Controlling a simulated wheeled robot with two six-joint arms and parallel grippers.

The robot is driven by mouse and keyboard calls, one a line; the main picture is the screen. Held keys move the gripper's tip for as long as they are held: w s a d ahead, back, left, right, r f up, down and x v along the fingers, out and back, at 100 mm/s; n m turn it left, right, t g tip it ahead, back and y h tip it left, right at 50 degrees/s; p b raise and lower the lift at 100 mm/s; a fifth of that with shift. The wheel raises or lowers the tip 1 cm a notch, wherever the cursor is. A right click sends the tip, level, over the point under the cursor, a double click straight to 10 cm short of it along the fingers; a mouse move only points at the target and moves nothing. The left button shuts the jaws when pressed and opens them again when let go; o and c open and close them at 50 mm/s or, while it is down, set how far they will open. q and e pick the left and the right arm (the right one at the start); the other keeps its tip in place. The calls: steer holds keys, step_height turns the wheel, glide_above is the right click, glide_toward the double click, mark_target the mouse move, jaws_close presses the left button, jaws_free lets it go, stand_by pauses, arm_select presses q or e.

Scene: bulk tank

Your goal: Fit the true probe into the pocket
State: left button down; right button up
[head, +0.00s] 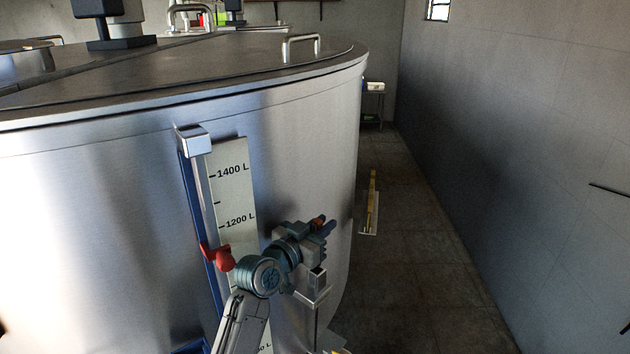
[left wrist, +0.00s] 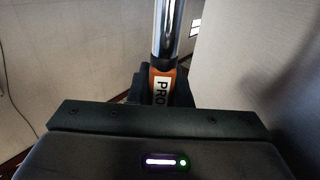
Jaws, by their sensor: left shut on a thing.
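My left gripper (head: 322,229) is in front of the tank's curved wall, right of the level scale. It is shut on the probe. In the left wrist view the probe (left wrist: 167,30) is a shiny metal rod with an orange band (left wrist: 162,85) and a white label reading "PRO"; the rest of the label is hidden behind the gripper body. I cannot make out the pocket. My right gripper is not in view.
The large steel tank (head: 100,190) fills the left and middle. Its level scale (head: 233,195) has a red slider (head: 217,257) beside it. A lid handle (head: 301,46) stands on top. A yellow level-like bar (head: 371,200) is on the floor.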

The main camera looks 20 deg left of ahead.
arm_select(q)
step_height(320, 180, up, 3)
steer(key=w, duration=0.2)
steer(key=b, duration=0.4)
glide_above(321, 267)
steer(key=shift+f, duration=2.35)
steer(key=shift+w+f, duration=0.1)
steer(key=shift+f, duration=0.25)
steer(key=shift+f+b, duration=3.5)
steer(key=shift+f, duration=0.6)
steer(key=c, duration=1.3)
jaws_free()
steer(key=shift+o, duration=0.2)
